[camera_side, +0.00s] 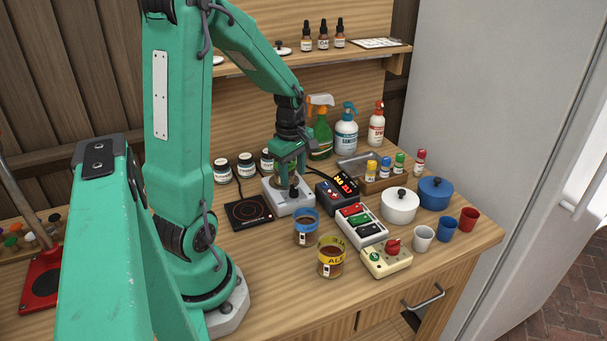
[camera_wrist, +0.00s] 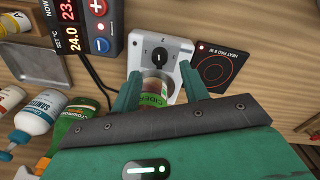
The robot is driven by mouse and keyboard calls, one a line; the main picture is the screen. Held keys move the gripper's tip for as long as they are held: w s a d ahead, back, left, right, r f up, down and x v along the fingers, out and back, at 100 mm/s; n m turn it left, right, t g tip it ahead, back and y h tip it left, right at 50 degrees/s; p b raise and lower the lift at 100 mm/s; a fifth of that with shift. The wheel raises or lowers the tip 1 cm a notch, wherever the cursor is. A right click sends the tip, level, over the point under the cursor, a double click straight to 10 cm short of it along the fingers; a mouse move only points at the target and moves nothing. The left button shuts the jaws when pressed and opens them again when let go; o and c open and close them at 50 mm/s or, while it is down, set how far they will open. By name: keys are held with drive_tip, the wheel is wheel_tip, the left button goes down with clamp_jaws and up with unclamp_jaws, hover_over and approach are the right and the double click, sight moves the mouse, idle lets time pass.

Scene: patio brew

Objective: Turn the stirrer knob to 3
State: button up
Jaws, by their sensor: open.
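The stirrer (camera_side: 289,208) is a pale grey box on the bench, below my gripper (camera_side: 291,180) in the side view. In the wrist view the stirrer (camera_wrist: 177,50) shows a round black knob (camera_wrist: 158,56) with a light pointer mark; the dial numbers are too small to read. A jar with a green label reading CIDER (camera_wrist: 157,91) stands at the stirrer's near end, between my two green fingers. My gripper (camera_wrist: 160,75) is open, with its fingertips on either side of the area just below the knob. I cannot tell whether they touch anything.
A black heat pad (camera_side: 248,212) lies beside the stirrer. A temperature controller (camera_side: 336,192) with lit digits stands on its other side. Spray bottles (camera_side: 346,137) stand behind, and a blue-banded jar (camera_side: 306,229) in front. Bare bench shows at the front.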

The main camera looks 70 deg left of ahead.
sight(292, 187)
drive_tip(key=shift+w+f, duration=0.1)
drive_tip(key=shift+f, duration=2.4)
clamp_jaws()
drive_tip(key=shift+a+m, duration=0.1)
drive_tip(key=shift+m, duration=0.4)
drive_tip(key=m, duration=1.1)
drive_tip(key=shift+a, duration=0.1)
